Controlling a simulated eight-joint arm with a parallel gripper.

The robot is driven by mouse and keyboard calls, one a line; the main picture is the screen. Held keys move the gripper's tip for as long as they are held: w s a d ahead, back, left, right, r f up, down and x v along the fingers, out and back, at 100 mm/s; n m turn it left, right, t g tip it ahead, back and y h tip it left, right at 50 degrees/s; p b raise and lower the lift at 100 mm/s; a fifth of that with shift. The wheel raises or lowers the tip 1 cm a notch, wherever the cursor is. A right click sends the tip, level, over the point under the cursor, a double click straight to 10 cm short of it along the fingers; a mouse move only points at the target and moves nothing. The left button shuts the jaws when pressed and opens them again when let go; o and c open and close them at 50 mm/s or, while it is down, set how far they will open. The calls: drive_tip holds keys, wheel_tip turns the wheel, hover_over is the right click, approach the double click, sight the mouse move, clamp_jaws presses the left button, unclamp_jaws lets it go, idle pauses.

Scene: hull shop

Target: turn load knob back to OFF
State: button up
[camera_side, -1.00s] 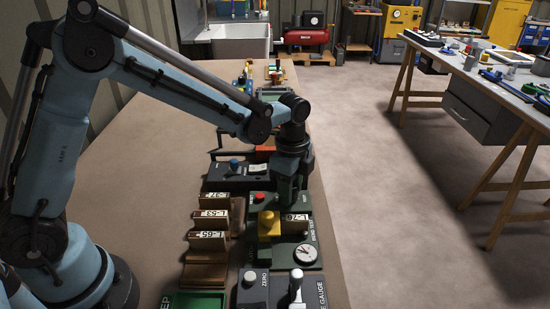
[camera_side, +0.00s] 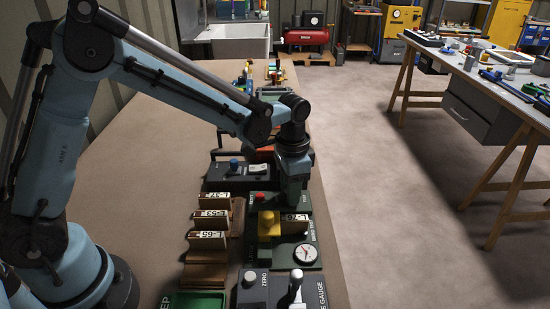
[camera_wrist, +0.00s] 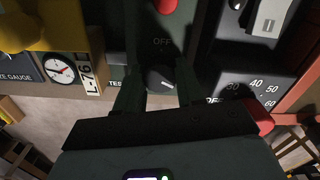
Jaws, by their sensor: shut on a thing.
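The load knob (camera_wrist: 160,80) is dark and round, with a short pale mark on its face, in the wrist view. The word OFF (camera_wrist: 163,42) is printed on the green panel above it, and part of TEST (camera_wrist: 115,84) shows to its left. The pale mark lies roughly crosswise; I cannot tell exactly which label it points to. My gripper (camera_wrist: 158,88) has a finger on each side of the knob and is shut on it. In the side view my gripper (camera_side: 293,200) points down at the green tester (camera_side: 280,262), and the knob is hidden.
A red button (camera_side: 260,198), a yellow block (camera_side: 268,225), an upright tag (camera_side: 295,222) and a dial (camera_side: 305,253) crowd the tester. Tagged plates (camera_side: 208,240) stand to the left. A dark unit with a blue knob (camera_side: 234,165) sits behind. The bench is bare at far left.

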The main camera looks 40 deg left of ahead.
drive_tip(key=n, duration=1.1)
drive_tip(key=shift+n, duration=0.4)
drive_tip(key=n, duration=1.2)
drive_tip(key=o, duration=0.8)
drive_tip(key=shift+c, duration=0.2)
drive_tip(key=shift+r, duration=0.15)
wheel_tip(320, 180, up, 12)
